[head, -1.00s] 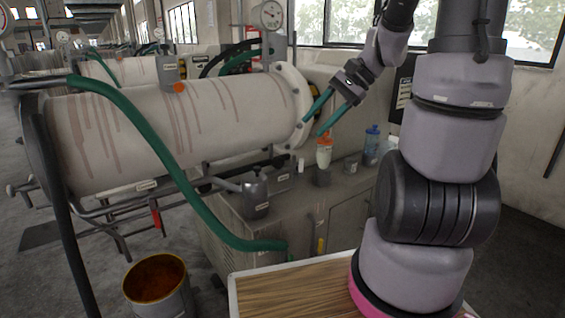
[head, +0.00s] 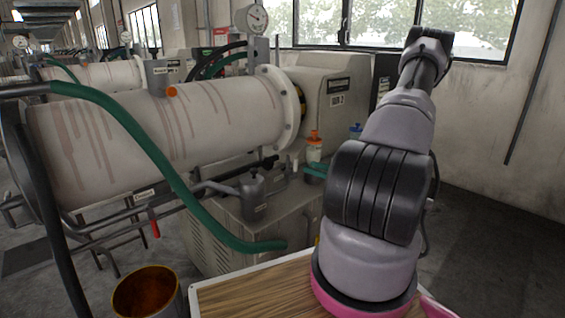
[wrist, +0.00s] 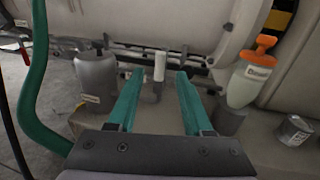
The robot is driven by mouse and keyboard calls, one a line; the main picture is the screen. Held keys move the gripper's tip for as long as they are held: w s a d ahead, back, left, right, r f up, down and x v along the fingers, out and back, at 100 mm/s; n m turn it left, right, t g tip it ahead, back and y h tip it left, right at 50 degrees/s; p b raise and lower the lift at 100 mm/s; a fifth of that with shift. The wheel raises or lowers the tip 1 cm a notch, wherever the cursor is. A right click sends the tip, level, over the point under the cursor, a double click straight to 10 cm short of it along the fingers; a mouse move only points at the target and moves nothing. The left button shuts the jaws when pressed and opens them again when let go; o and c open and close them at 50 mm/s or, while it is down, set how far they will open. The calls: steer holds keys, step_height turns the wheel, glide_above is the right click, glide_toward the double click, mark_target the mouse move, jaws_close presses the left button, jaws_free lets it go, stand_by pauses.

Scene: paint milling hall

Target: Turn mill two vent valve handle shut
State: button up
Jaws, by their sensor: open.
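A pale upright handle (wrist: 159,66) on a small grey valve body stands between and beyond my fingertips in the wrist view. No label on it is readable, so I cannot tell whether it is the mill two vent valve. My gripper (wrist: 158,76) is open, its two teal fingers either side of the handle in the picture, with no clear contact. In the head view my arm mostly hides the gripper; only bits of teal finger show at its left. The large pale mill drum (head: 190,125) carries reddish drip stains.
A grey canister (wrist: 97,78) stands left of the fingers and a bottle with an orange top (wrist: 250,75) right, near a grey can (wrist: 294,131). A green hose (head: 165,160) crosses before the drum. A bucket (head: 147,290) stands on the floor.

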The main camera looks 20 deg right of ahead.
steer(key=x, duration=1)
steer(key=shift+w+a, duration=0.25)
steer(key=shift+w, duration=0.05)
steer(key=shift+c, duration=0.3)
jaws_close()
stand_by(0.8)
